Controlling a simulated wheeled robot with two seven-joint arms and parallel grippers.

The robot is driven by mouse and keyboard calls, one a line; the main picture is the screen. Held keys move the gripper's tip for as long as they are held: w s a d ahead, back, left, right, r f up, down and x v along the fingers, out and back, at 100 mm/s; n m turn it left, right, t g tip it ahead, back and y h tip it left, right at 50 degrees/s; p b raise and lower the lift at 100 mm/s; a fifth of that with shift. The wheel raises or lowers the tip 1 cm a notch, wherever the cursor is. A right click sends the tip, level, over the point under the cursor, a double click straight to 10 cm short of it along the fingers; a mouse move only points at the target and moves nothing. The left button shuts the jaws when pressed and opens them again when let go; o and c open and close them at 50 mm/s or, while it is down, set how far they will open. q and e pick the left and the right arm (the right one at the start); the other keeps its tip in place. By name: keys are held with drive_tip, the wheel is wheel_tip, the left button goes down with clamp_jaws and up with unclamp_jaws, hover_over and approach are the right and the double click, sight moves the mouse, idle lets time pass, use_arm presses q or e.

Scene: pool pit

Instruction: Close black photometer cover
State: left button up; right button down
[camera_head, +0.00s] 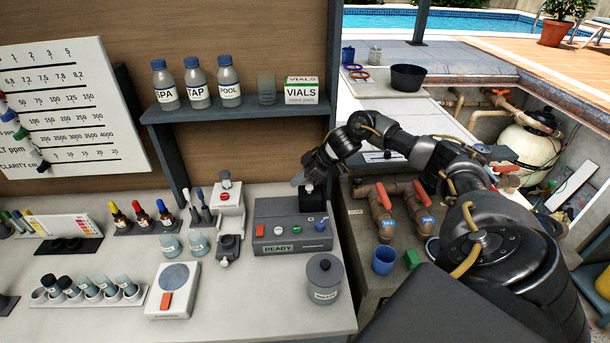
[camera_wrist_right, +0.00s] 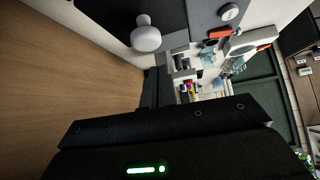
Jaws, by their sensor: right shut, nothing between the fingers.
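The photometer (camera_head: 265,234) is a grey box with a READY display on the bench, left of my right arm. Its black cover (camera_head: 313,203) shows at the back right of the box as a dark, seemingly raised panel with a pale knob (camera_head: 308,188). My right gripper (camera_head: 303,181) is shut and empty, just above and left of this knob; whether they touch cannot be told. In the right wrist view a pale round knob (camera_wrist_right: 146,36) stands out from a dark surface, beyond my gripper body; the fingertips are hidden there. My left gripper is not in view.
A lidded grey waste jar (camera_head: 324,279) stands in front of the photometer. A red-and-white device (camera_head: 228,198) is to its left. A shelf (camera_head: 235,111) with bottles and a vials box is behind. A blue cup (camera_head: 384,260) and pipes are right of the bench.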

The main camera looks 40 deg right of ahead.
sight(316, 193)
drive_tip(key=shift+s+d+r+b, duration=0.25)
drive_tip(key=shift+d+r+b, duration=0.4)
drive_tip(key=shift+b, duration=0.45)
drive_tip(key=v, duration=0.2)
drive_tip(key=b+v, duration=0.1)
drive_tip(key=shift+s+r, duration=0.2)
drive_tip(key=shift+r, duration=0.2)
drive_tip(key=b+v, duration=0.1)
drive_tip(key=v, duration=0.3)
drive_tip(key=shift+a+r, duration=0.15)
drive_tip(key=shift+s, duration=0.1)
